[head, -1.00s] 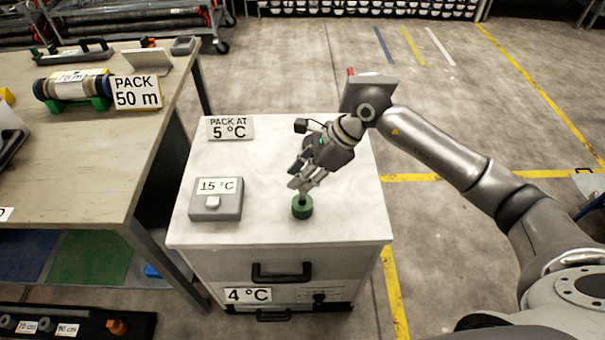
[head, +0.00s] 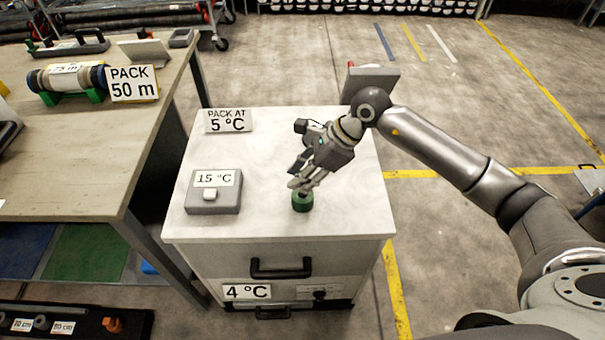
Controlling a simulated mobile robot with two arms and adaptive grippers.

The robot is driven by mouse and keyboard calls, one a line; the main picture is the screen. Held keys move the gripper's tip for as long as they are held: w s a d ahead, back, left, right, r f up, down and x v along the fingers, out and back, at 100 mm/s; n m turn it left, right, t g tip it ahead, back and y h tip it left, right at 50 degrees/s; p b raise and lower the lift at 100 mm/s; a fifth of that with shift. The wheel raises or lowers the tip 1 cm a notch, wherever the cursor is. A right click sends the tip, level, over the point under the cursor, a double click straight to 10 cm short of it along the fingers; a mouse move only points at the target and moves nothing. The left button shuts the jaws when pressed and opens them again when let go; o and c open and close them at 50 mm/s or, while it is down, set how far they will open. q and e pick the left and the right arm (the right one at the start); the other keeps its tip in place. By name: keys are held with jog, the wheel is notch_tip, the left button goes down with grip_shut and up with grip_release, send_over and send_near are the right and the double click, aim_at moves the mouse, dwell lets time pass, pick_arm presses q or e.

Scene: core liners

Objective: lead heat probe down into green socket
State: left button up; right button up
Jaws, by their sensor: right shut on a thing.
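The green socket (head: 302,203) is a short round piece standing on the white top of the cabinet. My right gripper (head: 301,186) comes in from the upper right, tilted down, with its fingertips right over the socket. It is shut on the heat probe, which the fingers almost wholly hide. The probe's lower end cannot be made out, so how deep it sits in the socket is unclear. My left gripper is not in view.
On the white cabinet (head: 345,217), a grey box reading 15 °C (head: 214,191) stands left of the socket. A "PACK AT 5 °C" sign (head: 228,121) stands at the back left. A wooden bench (head: 90,160) is further left. The cabinet top around the socket is clear.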

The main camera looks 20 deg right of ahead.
jog(key=o, duration=1.1)
jog(key=v, duration=1.2)
